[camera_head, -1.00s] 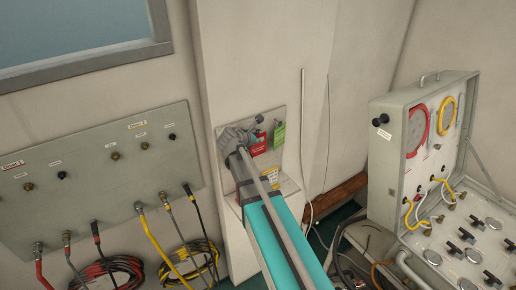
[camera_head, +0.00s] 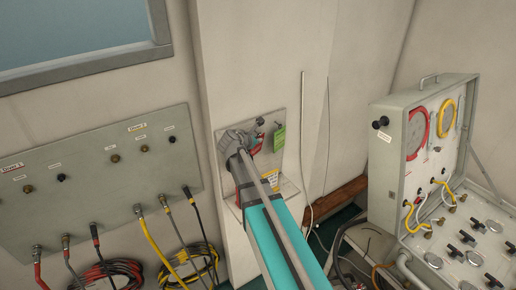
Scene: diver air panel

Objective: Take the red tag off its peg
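The red tag (camera_head: 257,149) is at the small wall board (camera_head: 291,165), mostly hidden behind my gripper. Only slivers of red show beside the fingers. My gripper (camera_head: 255,138) is in front of the board, right at the red tag. I cannot tell whether the fingers touch it or are closed on it. The red tag's peg cannot be made out clearly.
A yellow and white label (camera_head: 270,180) sits low on the board, near my arm. A grey panel (camera_head: 95,175) with hoses is at left. An open grey case (camera_head: 390,150) with gauges stands at right.

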